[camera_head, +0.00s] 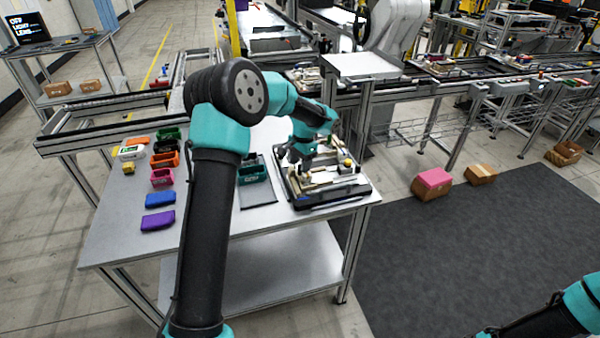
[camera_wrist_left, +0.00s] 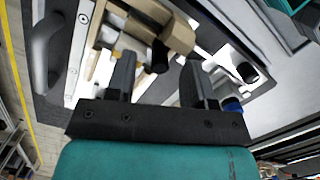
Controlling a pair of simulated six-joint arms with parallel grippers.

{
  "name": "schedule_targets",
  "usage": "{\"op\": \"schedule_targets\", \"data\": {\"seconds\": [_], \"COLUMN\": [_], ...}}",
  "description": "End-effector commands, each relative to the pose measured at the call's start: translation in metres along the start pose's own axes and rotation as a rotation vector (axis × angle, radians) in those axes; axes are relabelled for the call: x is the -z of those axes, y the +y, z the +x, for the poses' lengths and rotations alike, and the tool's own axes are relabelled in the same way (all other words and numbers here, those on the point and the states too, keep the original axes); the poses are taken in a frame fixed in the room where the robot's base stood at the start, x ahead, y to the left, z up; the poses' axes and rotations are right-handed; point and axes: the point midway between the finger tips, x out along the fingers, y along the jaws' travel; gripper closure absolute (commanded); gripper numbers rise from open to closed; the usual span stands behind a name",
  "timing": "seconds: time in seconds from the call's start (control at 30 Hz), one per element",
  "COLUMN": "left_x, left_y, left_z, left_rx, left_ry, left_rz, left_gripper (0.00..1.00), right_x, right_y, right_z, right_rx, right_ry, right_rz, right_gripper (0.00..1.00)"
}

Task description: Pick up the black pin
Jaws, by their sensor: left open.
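My left gripper (camera_head: 297,153) is low over the pallet fixture (camera_head: 342,203) at the right end of the table. In the left wrist view its two fingers (camera_wrist_left: 158,66) are spread apart. A small dark upright piece (camera_wrist_left: 160,54), which looks like the black pin, shows between the fingertips beside a tan block (camera_wrist_left: 176,38). I cannot tell whether a finger touches it. The pin is too small to make out in the head view. My right arm enters at the lower right; its gripper is out of view.
A green bin (camera_head: 252,174) stands just left of the fixture. Several coloured bins, including a purple one (camera_head: 159,220) and a blue one (camera_head: 160,199), line the table's left side. Another dark round part (camera_wrist_left: 247,72) lies right of the fingers. The table's front middle (camera_head: 262,222) is clear.

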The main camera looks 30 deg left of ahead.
Motion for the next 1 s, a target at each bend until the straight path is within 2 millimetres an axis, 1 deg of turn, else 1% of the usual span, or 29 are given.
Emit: {"op": "schedule_targets", "data": {"seconds": [0.43,0.47,0.93,1.0], "left_x": [0.0001,0.0001,0.0001,0.0001], "left_y": [0.0000,0.0000,0.0000,0.0000], "left_z": [-0.0001,-0.0001,-0.0002,-0.0001], "left_rx": [0.000,0.000,0.000,0.000], "left_ry": [0.001,0.001,0.001,0.001], "left_rz": [0.000,0.000,-0.001,-0.001], "left_gripper": [0.52,0.54,0.99,1.00], "right_x": [0.0000,0.0000,0.0000,0.0000], "right_y": [0.0000,0.0000,0.0000,0.0000], "right_z": [0.0000,0.0000,0.0000,0.0000], "right_rx": [0.000,0.000,0.000,0.000], "right_ry": [0.000,0.000,0.000,0.000], "right_rz": [0.000,0.000,0.000,0.000], "right_gripper": [0.42,0.42,0.42,0.42]}}
